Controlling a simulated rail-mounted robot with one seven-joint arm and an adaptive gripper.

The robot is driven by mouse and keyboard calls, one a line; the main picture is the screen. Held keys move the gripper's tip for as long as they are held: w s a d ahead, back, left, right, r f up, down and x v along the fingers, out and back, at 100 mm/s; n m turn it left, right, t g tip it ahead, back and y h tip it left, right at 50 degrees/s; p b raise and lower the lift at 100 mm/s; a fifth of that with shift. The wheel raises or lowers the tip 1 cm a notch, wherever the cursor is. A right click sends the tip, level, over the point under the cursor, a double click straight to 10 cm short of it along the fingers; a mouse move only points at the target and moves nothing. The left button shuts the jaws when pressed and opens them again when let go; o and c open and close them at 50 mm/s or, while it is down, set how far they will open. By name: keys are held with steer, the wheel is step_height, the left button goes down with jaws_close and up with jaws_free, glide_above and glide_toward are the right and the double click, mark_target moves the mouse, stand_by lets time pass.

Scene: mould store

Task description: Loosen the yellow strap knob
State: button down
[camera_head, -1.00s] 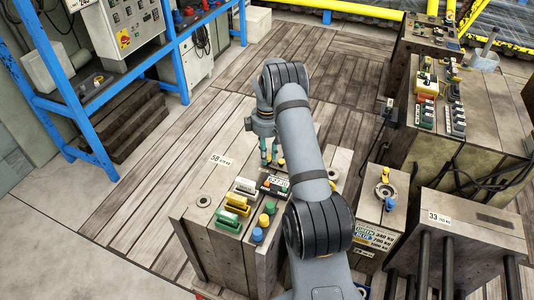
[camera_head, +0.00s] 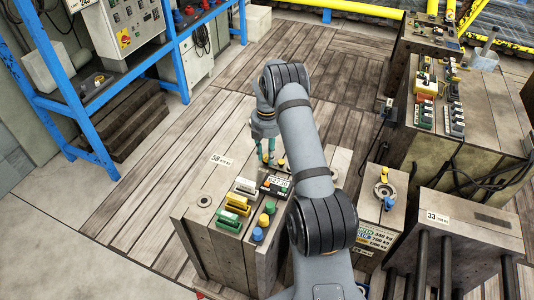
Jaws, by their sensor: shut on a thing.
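My gripper (camera_head: 267,158) reaches down, with teal fingers, to the top of the wooden-grey mould block (camera_head: 213,182) labelled 58. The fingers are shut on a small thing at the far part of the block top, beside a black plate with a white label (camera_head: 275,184). The fingers and arm mostly hide it.
Green, yellow and white handles (camera_head: 234,209) sit on the near part of the block. A smaller block with a ring fitting (camera_head: 384,190) stands to the right, and a block labelled 33 (camera_head: 470,225) beyond it. Blue shelving (camera_head: 85,125) stands at the left. Plank floor is clear left of the block.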

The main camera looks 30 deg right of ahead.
mark_target(267, 157)
steer(key=shift+n, duration=0.7)
steer(key=c, duration=1.5)
jaws_free()
steer(key=shift+o, duration=0.2)
steer(key=shift+r, duration=0.1)
step_height(267, 157, up, 12)
